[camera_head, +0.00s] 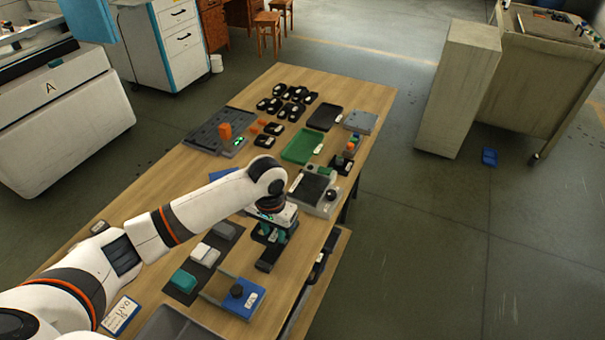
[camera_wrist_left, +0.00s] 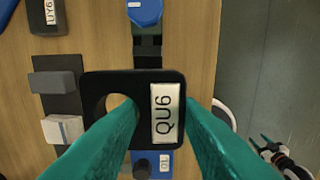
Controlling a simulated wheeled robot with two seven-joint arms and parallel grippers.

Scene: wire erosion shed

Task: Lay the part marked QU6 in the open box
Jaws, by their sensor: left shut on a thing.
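My left gripper (camera_head: 272,232) is shut on a flat black part marked QU6 (camera_wrist_left: 120,80), above the right side of the wooden table. In the left wrist view its teal fingers (camera_wrist_left: 160,112) close near the white label; the part has a round hole on its left.
A blue fixture with a black knob (camera_head: 240,298) stands near the gripper, beside a dark mat (camera_head: 180,294) with several blocks. A green tray (camera_head: 303,145), a black tray (camera_head: 324,117) and several black parts (camera_head: 290,95) lie farther back. A grey device (camera_head: 318,190) stands beyond the gripper.

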